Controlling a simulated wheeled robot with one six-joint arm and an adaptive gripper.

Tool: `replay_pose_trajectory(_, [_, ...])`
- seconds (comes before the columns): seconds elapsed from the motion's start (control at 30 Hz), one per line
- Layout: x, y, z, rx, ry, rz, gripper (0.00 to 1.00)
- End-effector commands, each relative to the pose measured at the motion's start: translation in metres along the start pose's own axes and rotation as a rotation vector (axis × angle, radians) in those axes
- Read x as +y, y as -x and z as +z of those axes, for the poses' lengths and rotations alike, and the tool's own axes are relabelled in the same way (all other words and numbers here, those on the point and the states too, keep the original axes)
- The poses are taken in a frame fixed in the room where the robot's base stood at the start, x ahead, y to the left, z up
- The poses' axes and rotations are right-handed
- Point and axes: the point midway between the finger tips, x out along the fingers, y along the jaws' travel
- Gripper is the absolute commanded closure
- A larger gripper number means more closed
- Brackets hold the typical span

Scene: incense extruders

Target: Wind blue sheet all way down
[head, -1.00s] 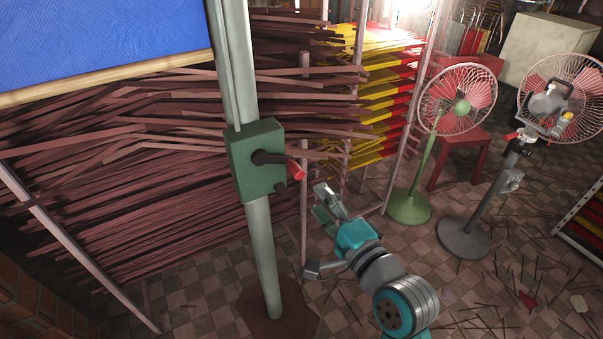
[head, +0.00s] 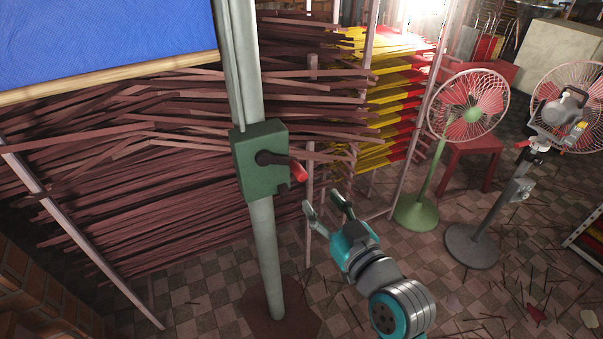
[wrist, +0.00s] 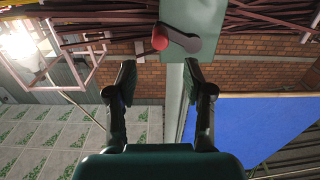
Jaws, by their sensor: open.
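The blue sheet (head: 100,40) hangs at the upper left with a wooden bar (head: 120,76) along its lower edge, partly covering the rack of sticks. A grey post (head: 262,230) carries a green winch box (head: 256,160) with a dark crank and red handle (head: 299,171). My gripper (head: 326,203) is open and empty, below and right of the red handle, apart from it. In the wrist view, the red handle (wrist: 159,38) and crank are at the top, beyond the open fingers (wrist: 157,80); the blue sheet (wrist: 245,125) is at the right.
A rack of brown sticks (head: 180,190) stands behind the post. A green fan (head: 418,212) and a grey fan stand (head: 472,245) are at the right, near a red stool (head: 470,160). Loose sticks lie on the checkered floor, otherwise open around my arm.

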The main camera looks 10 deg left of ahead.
Motion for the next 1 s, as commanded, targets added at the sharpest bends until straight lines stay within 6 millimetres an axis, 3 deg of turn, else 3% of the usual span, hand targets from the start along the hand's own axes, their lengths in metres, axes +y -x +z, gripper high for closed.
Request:
replay_pose_trajectory(0.6, [-0.001,-0.091,0.000,0.000,-0.001,-0.001,0.48])
replay_pose_trajectory(1.0, [0.000,-0.106,0.000,0.000,-0.002,0.000,0.48])
